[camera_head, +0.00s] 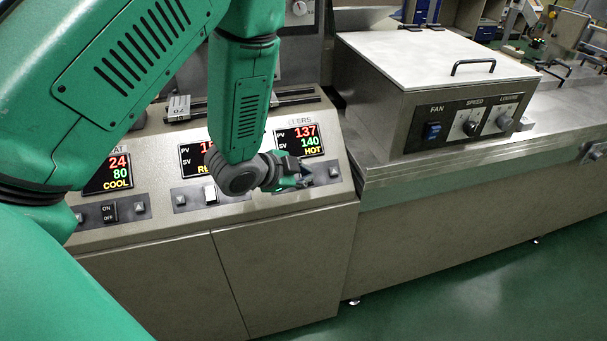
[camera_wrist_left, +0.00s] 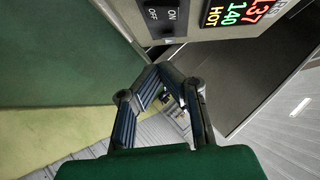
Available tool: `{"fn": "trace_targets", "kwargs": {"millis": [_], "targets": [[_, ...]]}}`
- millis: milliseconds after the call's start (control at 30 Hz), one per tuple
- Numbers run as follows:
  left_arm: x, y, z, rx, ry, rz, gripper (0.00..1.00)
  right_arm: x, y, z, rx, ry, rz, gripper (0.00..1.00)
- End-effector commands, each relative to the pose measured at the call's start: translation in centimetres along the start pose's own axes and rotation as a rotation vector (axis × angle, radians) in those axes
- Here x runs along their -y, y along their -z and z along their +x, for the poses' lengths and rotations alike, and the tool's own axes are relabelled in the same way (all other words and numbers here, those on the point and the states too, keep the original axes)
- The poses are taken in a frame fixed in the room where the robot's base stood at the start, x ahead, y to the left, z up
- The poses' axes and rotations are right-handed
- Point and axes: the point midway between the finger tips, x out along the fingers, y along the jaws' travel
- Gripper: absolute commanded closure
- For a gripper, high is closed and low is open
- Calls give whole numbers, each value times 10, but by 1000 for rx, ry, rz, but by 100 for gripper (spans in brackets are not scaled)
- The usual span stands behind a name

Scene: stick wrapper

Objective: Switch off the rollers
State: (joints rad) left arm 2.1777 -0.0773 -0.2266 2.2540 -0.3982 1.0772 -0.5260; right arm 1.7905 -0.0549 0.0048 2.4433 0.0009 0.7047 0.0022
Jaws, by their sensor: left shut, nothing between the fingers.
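The rollers display (camera_head: 300,142), its label partly covered and ending in "ERS", reads 137, 140 and HOT. It also shows in the left wrist view (camera_wrist_left: 236,12). My left gripper (camera_head: 302,182) is shut and empty in front of the panel strip below this display, and hides the switch there in the head view. In the left wrist view, the black ON/OFF switch (camera_wrist_left: 163,16) is at the top, beyond my shut fingertips (camera_wrist_left: 163,72). I cannot tell which side of it is pressed, or whether the fingers touch the panel. My right gripper is not in view.
Other displays, one reading COOL (camera_head: 107,172), sit left on the sloped panel, with another ON/OFF switch (camera_head: 109,212) and a white switch (camera_head: 210,193). A fan box (camera_head: 432,85) with a blue switch (camera_head: 432,132) and knobs stands right. Green floor lies in front.

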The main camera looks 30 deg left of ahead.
Motion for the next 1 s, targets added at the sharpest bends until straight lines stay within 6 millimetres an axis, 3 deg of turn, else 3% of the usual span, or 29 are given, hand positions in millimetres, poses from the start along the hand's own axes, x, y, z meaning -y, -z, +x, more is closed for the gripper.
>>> {"fn": "trace_targets", "kwargs": {"millis": [333, 500, 1000], "targets": [[-12, -8, -58, 0, -2, -6, 100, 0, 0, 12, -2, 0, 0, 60], [-17, -6, -80, 0, -2, -4, 100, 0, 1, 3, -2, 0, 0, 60], [-19, -5, -83, -1, -1, -2, 100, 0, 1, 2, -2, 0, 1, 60]]}}
